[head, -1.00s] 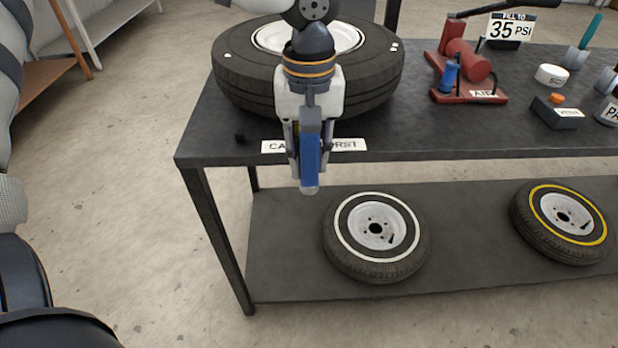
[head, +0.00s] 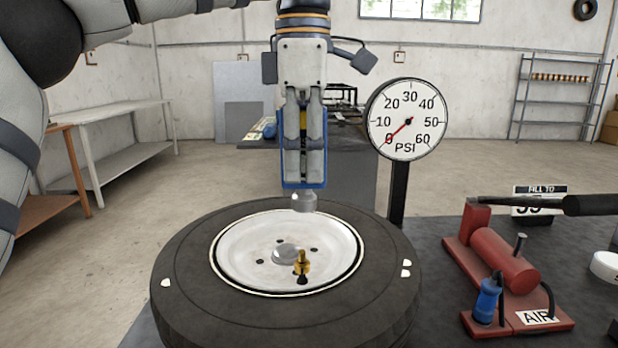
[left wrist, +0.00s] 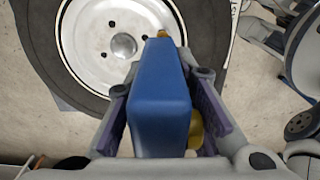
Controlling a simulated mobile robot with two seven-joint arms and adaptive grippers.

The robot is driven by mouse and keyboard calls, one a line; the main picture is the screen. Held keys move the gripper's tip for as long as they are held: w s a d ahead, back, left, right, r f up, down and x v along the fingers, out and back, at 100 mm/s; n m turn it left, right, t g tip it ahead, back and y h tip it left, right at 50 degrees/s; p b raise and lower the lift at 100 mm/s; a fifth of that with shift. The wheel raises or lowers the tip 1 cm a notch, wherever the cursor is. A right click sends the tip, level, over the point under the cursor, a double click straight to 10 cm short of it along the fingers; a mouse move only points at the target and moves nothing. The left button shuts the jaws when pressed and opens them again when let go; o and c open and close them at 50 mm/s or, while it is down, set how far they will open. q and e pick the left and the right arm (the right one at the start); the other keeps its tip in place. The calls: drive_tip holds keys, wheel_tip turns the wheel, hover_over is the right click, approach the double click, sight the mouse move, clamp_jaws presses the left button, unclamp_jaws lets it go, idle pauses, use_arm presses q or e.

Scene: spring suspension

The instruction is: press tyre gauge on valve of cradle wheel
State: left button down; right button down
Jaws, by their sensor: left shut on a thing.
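The cradle wheel (head: 180,290) lies flat on the bench, a black tyre with a white rim. Its brass valve (head: 302,263) stands upright on the rim, right of the hub. My left gripper (head: 303,165) is shut on the blue tyre gauge (head: 302,186), which points down with its grey round tip above the valve, apart from it. In the left wrist view the gauge (left wrist: 160,95) sits between the fingers, and the brass valve (left wrist: 163,34) peeks out past its far end. The wheel's rim (left wrist: 92,35) also shows there. My right gripper is not in view.
A round PSI dial (head: 406,119) on a black post stands behind the wheel, its needle near 0. A red air pump (head: 505,258) with a blue fitting and an AIR label is at right. A fill-to sign (head: 538,200) and a white round tin (head: 606,266) are further right.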

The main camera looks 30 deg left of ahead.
sight(301, 188)
use_arm(q)
drive_tip(key=shift+r, duration=0.1)
drive_tip(key=shift+s, duration=0.45)
drive_tip(key=shift+w+f, duration=0.15)
drive_tip(key=shift+f, duration=2.85)
drive_tip(key=shift+f, duration=0.5)
drive_tip(key=shift+r, duration=3.05)
